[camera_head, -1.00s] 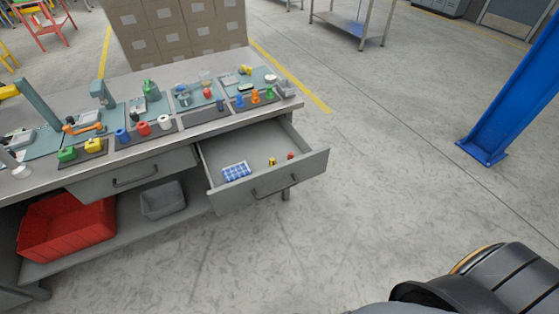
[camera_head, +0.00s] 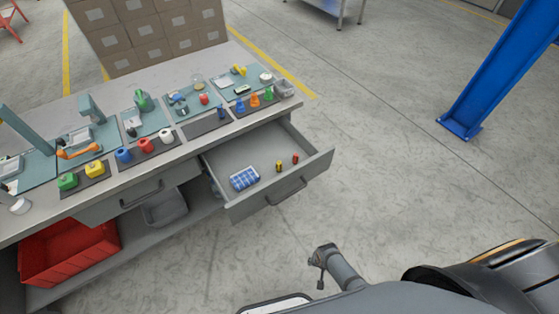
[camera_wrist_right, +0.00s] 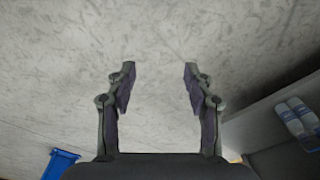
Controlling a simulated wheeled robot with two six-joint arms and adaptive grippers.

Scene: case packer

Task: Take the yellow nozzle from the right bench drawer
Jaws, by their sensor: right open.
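The right bench drawer (camera_head: 247,205) is pulled open at the right end of the bench. The yellow nozzle (camera_head: 279,166) stands inside it, toward the right, between a red nozzle (camera_head: 295,158) and a blue-and-white checked pack (camera_head: 244,179). My right gripper (camera_head: 318,275) is in front of the drawer and apart from it in the head view. In the right wrist view the right gripper (camera_wrist_right: 157,78) is open and empty over bare floor. Part of the drawer (camera_wrist_right: 265,118) shows at the right there; the yellow nozzle cannot be made out. My left gripper is out of view.
The bench top (camera_head: 60,208) carries several coloured bottles, caps and tools on mats. A red bin (camera_head: 65,252) and a grey bin (camera_head: 165,210) sit below. A blue post (camera_head: 490,85) stands at the right. The floor between drawer and post is clear.

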